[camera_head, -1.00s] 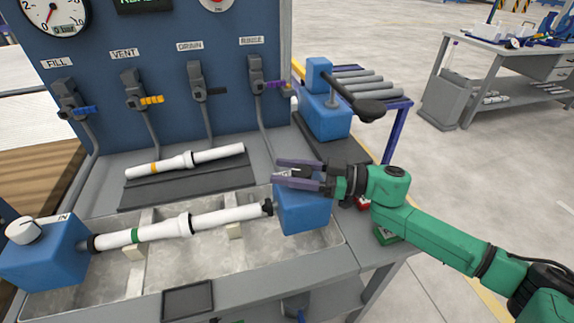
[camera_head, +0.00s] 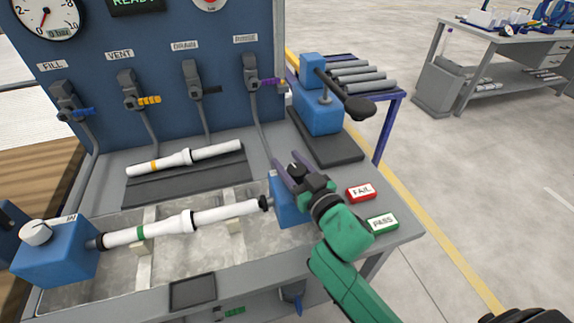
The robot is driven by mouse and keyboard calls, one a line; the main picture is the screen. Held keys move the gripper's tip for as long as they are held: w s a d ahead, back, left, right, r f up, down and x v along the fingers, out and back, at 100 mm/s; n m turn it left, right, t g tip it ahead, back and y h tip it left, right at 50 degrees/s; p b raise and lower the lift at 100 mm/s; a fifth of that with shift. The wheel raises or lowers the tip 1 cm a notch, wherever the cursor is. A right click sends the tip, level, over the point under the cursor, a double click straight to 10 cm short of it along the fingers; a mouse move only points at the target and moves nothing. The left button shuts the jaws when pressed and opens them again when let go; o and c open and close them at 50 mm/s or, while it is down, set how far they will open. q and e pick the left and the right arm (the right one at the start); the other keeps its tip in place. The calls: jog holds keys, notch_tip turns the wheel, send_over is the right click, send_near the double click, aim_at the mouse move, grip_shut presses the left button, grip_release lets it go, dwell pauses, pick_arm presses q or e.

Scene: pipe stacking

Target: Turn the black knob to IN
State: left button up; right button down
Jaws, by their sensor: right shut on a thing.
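The black knob (camera_head: 297,171) sits on top of the right blue block (camera_head: 285,212), at the right end of the trough. My right gripper (camera_head: 293,163) reaches over this block from the lower right, its purple fingers shut on the black knob from both sides. The gripper hides much of the knob and any label beside it, so I cannot read its setting. A white knob (camera_head: 37,232) sits on the left blue block (camera_head: 57,255), which bears an IN label.
A white pipe with a green band (camera_head: 165,228) spans the two blocks. Another white pipe (camera_head: 183,160) lies on a dark mat. Red FAIL (camera_head: 361,191) and green PASS (camera_head: 382,222) buttons lie right of my gripper. A blue press with a black lever (camera_head: 355,105) stands behind.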

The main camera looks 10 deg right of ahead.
jog(key=shift+d+m+h+b, duration=0.2)
jog(key=shift+m+h+b, duration=0.25)
jog(key=shift+m+h, duration=0.55)
jog(key=shift+r+h, duration=0.1)
jog(key=shift+h, duration=0.3)
jog(key=shift+c, duration=1.4)
grip_release()
jog(key=shift+w, duration=0.1)
